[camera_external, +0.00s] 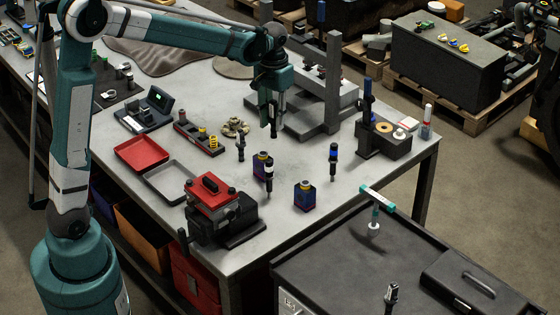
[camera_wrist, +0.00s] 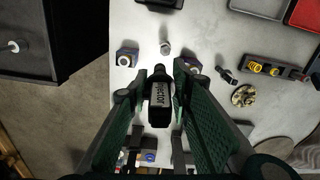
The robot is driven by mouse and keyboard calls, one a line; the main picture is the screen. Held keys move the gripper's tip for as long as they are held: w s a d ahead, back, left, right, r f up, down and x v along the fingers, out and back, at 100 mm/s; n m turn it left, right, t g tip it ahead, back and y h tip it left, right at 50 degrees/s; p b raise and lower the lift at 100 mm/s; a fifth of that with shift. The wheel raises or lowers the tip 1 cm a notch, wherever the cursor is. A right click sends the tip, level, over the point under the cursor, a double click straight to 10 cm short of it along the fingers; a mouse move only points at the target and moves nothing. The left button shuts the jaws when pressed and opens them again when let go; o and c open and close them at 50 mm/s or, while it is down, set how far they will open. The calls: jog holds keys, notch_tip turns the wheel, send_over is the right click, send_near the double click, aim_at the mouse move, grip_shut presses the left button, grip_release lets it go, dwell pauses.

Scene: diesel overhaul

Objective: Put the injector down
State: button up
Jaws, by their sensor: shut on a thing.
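My gripper (camera_external: 272,108) hangs over the back middle of the grey bench in the external view, pointing down. Similar dark slim parts stand upright on the bench: one at the front middle (camera_external: 269,176), one with a blue band (camera_external: 333,162) and one at left (camera_external: 241,148).
A red vise-like unit (camera_external: 212,196), red tray (camera_external: 141,153) and grey tray (camera_external: 150,181) lie left. A grey press frame (camera_external: 333,85) and black block (camera_external: 384,140) stand right. A black cart (camera_external: 330,262) is in front.

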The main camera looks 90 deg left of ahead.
jog(key=w+d, duration=1.4)
jog(key=d, duration=0.1)
jog(key=m+p, duration=0.2)
send_over(347, 251)
notch_tip(347, 251, down, 4)
jog(key=shift+f, duration=0.55)
jog(key=shift+f, duration=0.1)
jog(key=shift+f, duration=2.85)
jog(key=shift+f, duration=2.05)
jog(key=shift+f, duration=0.15)
